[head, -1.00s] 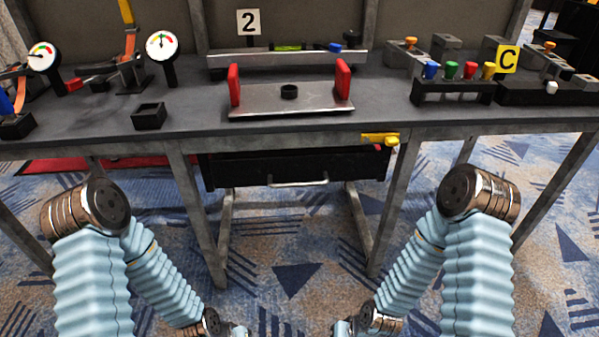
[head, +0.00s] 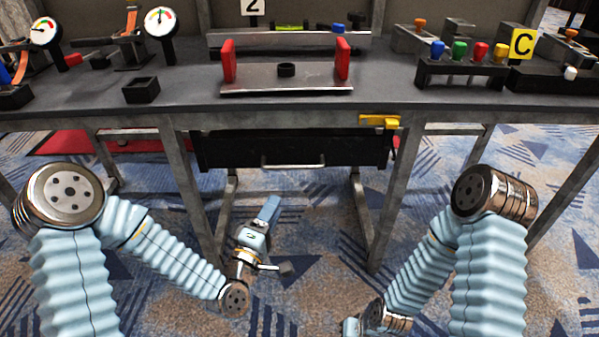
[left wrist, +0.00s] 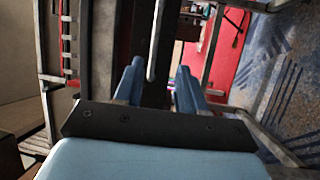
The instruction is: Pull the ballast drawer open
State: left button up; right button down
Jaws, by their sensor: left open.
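The ballast drawer (head: 225,150) is a black drawer under the middle of the workbench, with a silver bar handle (head: 293,166) across its front. The drawer looks shut. My left gripper (head: 274,203) is below and a little left of the handle, apart from it. In the left wrist view, my left gripper (left wrist: 158,85) is open and empty, and the handle (left wrist: 155,42) shows ahead, between the lines of its two blue fingers. My right arm is bent at the right; its gripper is mostly outside the head view.
A yellow latch-like piece (head: 379,121) sits on the bench edge above the drawer's right end. The bench legs (head: 190,190) stand on both sides of the drawer. A metal tray (head: 286,91) with red ends lies on the bench top. Carpet in front is clear.

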aim_at(294, 167)
pick_arm(q)
jog(key=x, duration=0.4)
jog(key=p+x, duration=0.1)
jog(key=x, duration=0.8)
jog(key=shift+w+r+p, duration=0.35)
jog(key=shift+r, duration=0.1)
jog(key=shift+c, duration=0.4)
grip_shut()
